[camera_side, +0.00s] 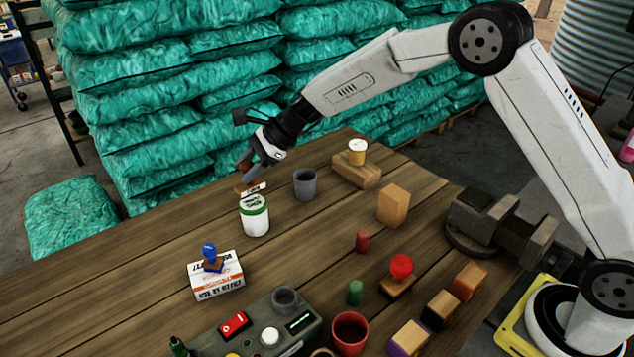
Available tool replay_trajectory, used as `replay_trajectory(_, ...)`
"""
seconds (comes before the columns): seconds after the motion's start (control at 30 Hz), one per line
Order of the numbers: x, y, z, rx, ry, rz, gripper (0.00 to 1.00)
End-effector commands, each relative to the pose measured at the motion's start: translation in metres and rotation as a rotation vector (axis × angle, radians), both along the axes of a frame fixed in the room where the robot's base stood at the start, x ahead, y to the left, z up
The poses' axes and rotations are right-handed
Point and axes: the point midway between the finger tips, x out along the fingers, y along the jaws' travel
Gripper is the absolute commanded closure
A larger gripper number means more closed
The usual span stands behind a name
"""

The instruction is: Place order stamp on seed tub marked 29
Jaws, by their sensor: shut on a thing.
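My gripper (250,168) is shut on a stamp (252,189) with a brown body and a pale label strip. The stamp is right above a white tub (256,222) with a green band around its top. I cannot tell whether the stamp touches the tub's lid. The tub stands upright on the table, and its dark marking is too small to read. A second white tub (357,157) with a yellow band stands on a wooden block (348,172) farther back; its marking is also unreadable.
On the wooden table (130,275), a grey cup (305,184) stands right of the green-banded tub. A blue-handled stamp (211,258) sits on a white box (217,284). A red-topped stamp (400,270), wooden blocks and a control box (245,344) are nearer the front. The left table is clear.

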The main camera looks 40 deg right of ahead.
Motion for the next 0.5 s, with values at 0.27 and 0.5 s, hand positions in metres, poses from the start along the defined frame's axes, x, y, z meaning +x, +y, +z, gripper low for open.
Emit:
replay_trajectory(0.27, -0.001, 0.0, -0.026, 0.0, 0.004, 0.0, 1.0)
replay_trajectory(0.5, -0.001, 0.0, -0.027, -0.001, 0.003, 0.0, 1.0)
